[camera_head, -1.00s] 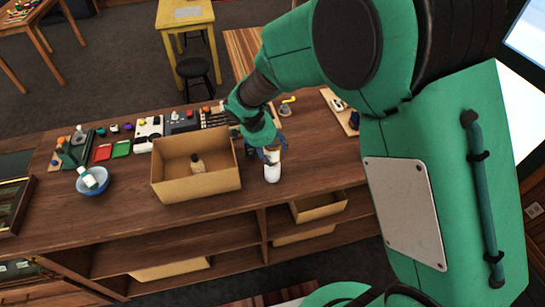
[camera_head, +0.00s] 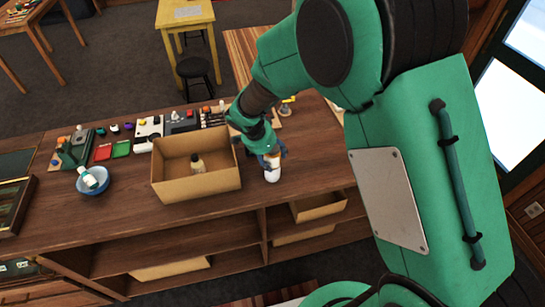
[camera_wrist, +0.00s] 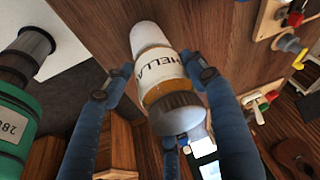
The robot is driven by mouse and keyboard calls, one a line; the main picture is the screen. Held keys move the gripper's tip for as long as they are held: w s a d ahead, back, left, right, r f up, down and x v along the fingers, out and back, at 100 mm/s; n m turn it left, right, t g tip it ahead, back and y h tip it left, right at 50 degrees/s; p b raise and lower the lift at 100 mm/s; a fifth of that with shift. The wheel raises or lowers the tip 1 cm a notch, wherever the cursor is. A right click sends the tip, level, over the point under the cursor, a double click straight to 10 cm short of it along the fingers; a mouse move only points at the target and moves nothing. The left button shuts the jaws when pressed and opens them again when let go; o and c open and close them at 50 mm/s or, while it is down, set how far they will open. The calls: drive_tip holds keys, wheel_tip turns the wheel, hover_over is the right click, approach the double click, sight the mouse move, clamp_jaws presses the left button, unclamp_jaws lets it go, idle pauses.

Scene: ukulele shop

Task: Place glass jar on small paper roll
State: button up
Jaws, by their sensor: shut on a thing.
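The glass jar (camera_wrist: 162,82) has an amber body, a pale label with dark lettering and a grey lid. My gripper (camera_wrist: 155,72) is shut on it, with blue fingers on both sides. In the head view my gripper (camera_head: 271,154) is over the counter, right of the cardboard box, and mostly hides the jar. The small white paper roll (camera_head: 272,174) stands upright directly below. Its white end also shows beyond the jar in the wrist view (camera_wrist: 148,36). Jar and roll look in line with no clear gap; I cannot tell whether they touch.
An open cardboard box (camera_head: 206,186) with a small bottle (camera_head: 197,164) inside stands close on the left. A blue bowl (camera_head: 94,183) holding a bottle is farther left. Several tools and parts line the counter's back edge. The counter (camera_head: 318,150) right of the roll is largely clear.

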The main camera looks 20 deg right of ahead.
drive_tip(key=shift+f, duration=0.15)
drive_tip(key=o, duration=1.5)
drive_tip(key=shift+a+r, duration=0.15)
drive_tip(key=shift+r, duration=0.5)
drive_tip(key=v, duration=1.1)
drive_tip(key=shift+s, duration=0.1)
